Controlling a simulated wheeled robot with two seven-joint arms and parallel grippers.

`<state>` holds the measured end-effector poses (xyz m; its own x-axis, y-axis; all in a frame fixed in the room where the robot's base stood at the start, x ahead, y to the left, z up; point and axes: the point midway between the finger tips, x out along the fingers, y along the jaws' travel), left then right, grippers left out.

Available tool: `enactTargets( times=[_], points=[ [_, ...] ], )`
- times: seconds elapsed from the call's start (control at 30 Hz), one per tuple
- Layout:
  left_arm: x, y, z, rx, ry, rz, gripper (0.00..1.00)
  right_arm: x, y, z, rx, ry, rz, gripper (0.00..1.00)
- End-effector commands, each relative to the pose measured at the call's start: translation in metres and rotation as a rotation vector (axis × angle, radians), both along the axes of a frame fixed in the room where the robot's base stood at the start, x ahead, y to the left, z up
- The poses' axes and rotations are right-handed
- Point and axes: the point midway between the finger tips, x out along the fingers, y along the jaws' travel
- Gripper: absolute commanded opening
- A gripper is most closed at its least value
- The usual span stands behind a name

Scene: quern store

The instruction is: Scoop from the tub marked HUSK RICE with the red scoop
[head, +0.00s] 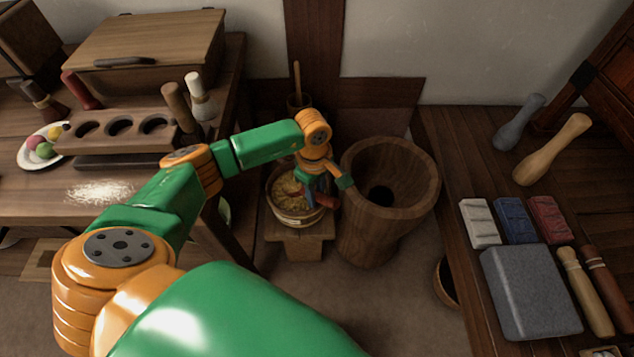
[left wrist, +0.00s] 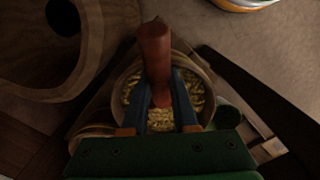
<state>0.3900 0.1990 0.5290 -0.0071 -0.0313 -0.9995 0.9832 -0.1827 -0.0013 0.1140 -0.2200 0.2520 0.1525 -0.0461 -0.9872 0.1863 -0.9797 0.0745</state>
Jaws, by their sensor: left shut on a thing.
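The tub (head: 297,221) is a round, pale wooden tub of yellowish grain on a small wooden stand. I cannot read any marking on it. It also shows in the left wrist view, with grain (left wrist: 197,95) on both sides of my fingers. My left gripper (head: 313,190) is over the tub, pointing down, and shut on the red scoop (head: 326,200). In the left wrist view the scoop's red handle (left wrist: 155,55) lies between the two blue fingers (left wrist: 162,78). The scoop's far end is hidden, so I cannot tell how deep it sits. My right gripper is not in view.
A tall wooden mortar (head: 364,222) stands close to the tub's right. A left table (head: 150,207) holds a holed rack (head: 112,142) and a plate (head: 28,158). A right table (head: 455,190) holds coloured blocks, a grey slab (head: 530,290) and pestles. Floor is free in front.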

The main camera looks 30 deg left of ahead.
Motion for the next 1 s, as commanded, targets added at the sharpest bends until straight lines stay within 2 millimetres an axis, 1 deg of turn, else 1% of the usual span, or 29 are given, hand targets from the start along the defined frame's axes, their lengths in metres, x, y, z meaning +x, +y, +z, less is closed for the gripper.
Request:
enactTargets(
  times=[0.03, 0.1, 0.17, 0.2, 0.23, 0.3, 0.47, 0.63, 0.8, 1.0],
  points=[
    [0.000, -0.006, 0.008, 0.040, -0.008, -0.007, 0.00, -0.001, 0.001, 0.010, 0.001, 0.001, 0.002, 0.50],
    [-0.001, -0.013, 0.010, 0.113, -0.023, -0.008, 0.00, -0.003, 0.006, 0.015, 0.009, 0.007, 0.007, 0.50],
    [-0.002, -0.019, 0.011, 0.190, -0.042, -0.009, 0.00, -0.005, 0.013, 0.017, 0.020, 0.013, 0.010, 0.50],
    [-0.002, -0.022, 0.004, 0.304, -0.066, -0.015, 0.00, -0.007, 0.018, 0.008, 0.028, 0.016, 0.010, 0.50],
    [-0.002, -0.020, 0.010, 0.338, -0.071, -0.007, 0.00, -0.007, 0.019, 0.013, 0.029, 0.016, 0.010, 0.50],
    [-0.002, -0.018, 0.022, 0.341, -0.067, 0.000, 0.00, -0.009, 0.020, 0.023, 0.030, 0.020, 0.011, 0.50],
    [-0.002, -0.017, 0.039, 0.370, -0.072, 0.000, 0.00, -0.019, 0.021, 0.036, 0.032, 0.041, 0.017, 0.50],
    [-0.003, -0.018, 0.055, 0.400, -0.076, 0.000, 0.00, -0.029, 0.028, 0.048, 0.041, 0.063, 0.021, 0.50],
    [-0.003, -0.017, 0.061, 0.417, -0.080, 0.000, 0.00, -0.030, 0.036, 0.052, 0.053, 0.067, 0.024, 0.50],
    [-0.003, -0.017, 0.060, 0.418, -0.080, 0.001, 0.00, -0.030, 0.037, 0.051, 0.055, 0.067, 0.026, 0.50]
  ],
)
